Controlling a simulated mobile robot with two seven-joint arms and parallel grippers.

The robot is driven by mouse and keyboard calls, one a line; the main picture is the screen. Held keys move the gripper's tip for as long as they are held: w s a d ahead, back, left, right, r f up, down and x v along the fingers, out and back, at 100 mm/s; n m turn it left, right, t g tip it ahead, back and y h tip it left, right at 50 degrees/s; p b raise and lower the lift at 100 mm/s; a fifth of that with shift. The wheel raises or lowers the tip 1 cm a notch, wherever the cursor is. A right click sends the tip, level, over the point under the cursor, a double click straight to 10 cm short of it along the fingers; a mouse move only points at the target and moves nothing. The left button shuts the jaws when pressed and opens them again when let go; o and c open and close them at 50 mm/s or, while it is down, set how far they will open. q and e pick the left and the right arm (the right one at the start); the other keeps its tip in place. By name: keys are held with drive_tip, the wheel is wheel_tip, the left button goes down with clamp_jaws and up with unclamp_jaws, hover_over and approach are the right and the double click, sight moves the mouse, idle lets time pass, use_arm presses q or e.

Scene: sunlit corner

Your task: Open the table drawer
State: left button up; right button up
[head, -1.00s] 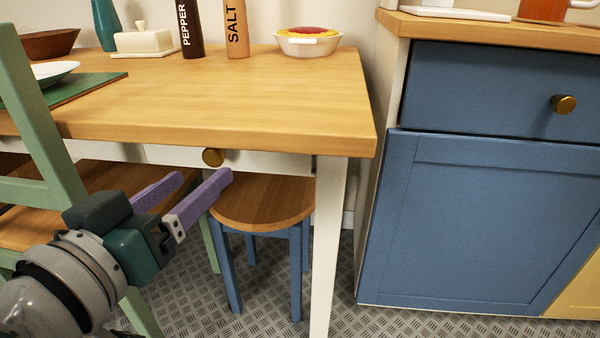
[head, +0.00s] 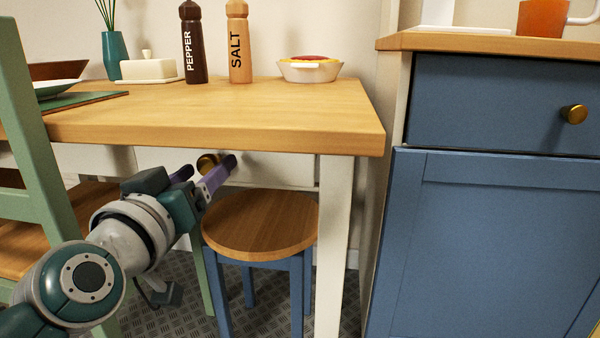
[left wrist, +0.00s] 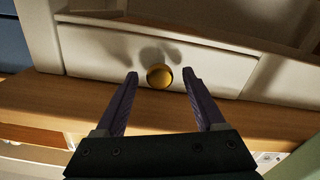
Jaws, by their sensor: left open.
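The white table drawer (head: 265,171) sits under the wooden tabletop and looks closed. Its round brass knob (head: 206,162) is partly covered by my gripper in the head view. My left gripper (head: 205,168) is open, with its purple fingers reaching toward the drawer front. In the left wrist view, the drawer front (left wrist: 110,50) and the knob (left wrist: 159,76) show whole. The knob lies between the two fingertips of the left gripper (left wrist: 160,75), with a gap on each side. My right gripper is not in view.
A round stool (head: 262,222) stands under the drawer, close below my gripper. A green chair (head: 40,165) is at the left, beside my arm. A blue cabinet (head: 480,240) stands to the right. Salt (head: 239,45), pepper (head: 192,45) and a pie dish (head: 309,69) stand on the table.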

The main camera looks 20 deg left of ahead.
use_arm(q)
drive_tip(key=shift+w, duration=0.2)
drive_tip(key=shift+c, duration=0.2)
clamp_jaws()
idle(1.2)
